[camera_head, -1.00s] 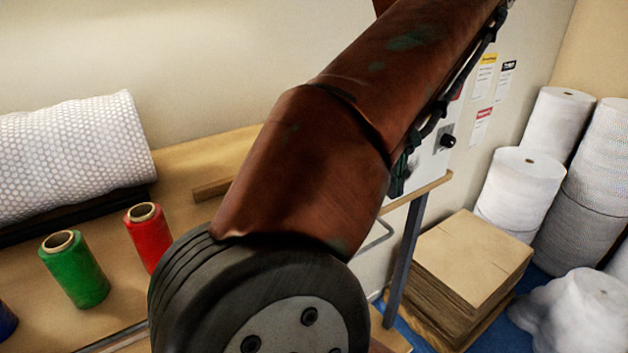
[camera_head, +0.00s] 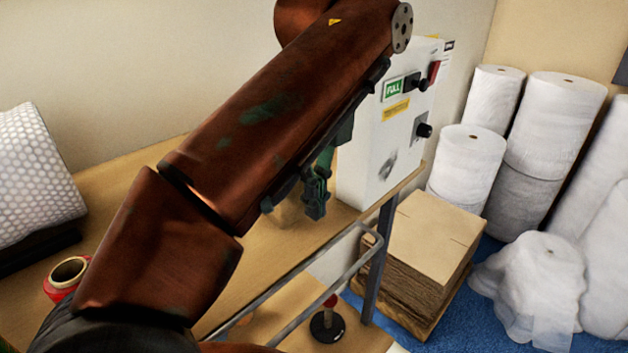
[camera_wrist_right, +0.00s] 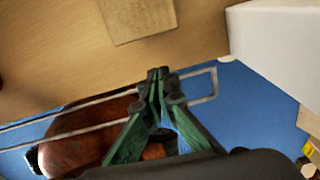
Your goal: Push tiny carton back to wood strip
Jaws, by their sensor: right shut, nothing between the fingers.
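The tiny carton (camera_wrist_right: 138,18) is a plain tan box on the wooden bench, cut off by the top edge of the right wrist view. In the head view a bit of it (camera_head: 287,211) shows beside my right gripper, mostly hidden by my arm. My right gripper (camera_head: 315,208) has green fingers and is shut and empty. In the right wrist view its fingertips (camera_wrist_right: 158,75) are together near the bench's front edge, apart from the carton. The wood strip is hidden now, probably behind my right arm. My left gripper is not in view.
A white machine (camera_head: 385,150) stands at the bench's right end. A metal rail (camera_head: 325,275) runs along the bench front. A red spool (camera_head: 65,280) and a bubble-wrap roll (camera_head: 35,170) are at left. Flat cardboard (camera_head: 425,240) and white rolls stand on the floor at right.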

